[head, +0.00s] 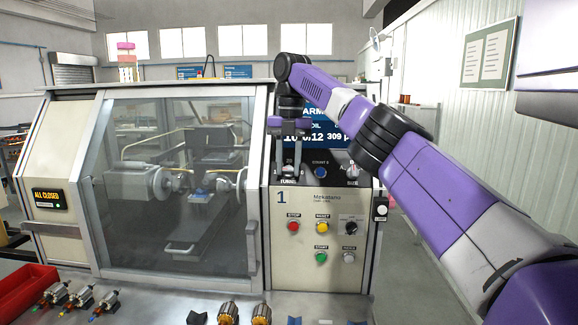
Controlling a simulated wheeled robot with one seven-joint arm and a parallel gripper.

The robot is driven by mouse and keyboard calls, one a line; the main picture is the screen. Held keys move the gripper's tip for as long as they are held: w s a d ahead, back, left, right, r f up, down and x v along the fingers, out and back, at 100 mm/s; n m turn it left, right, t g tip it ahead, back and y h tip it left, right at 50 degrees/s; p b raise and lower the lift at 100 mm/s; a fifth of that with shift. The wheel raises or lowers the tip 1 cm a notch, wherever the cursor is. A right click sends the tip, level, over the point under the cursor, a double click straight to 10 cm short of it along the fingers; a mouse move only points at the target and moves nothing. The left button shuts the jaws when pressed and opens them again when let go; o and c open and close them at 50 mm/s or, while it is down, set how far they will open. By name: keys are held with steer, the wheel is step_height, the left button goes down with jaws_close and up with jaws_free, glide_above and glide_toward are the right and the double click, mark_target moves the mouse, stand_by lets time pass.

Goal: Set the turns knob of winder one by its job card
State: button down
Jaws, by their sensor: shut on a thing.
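Winder one (322,262) shows its cream control panel, marked with a blue 1. My gripper (290,171) points down at the upper left of this panel and is shut on the turns knob. The fingers hide most of the knob, so its pointer setting cannot be read. Part of a label shows just below it. A dark blue screen (330,131) stands behind my gripper and wrist. Its text is partly covered; "ARM" and "309" can be made out. I cannot tell whether it is the job card.
Right of the turns knob are a blue button (320,172) and a size knob (352,173). Below are red (293,227), yellow (322,227) and green (321,256) buttons. A glazed guard (170,190) stands left. Several armatures and a red tray (25,290) lie in front.

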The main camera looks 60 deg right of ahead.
steer(key=shift+f+g, duration=0.2)
steer(key=shift+g, duration=0.1)
stand_by(0.4)
steer(key=c, duration=1.1)
jaws_free()
steer(key=shift+o, duration=0.2)
steer(key=shift+r, duration=0.1)
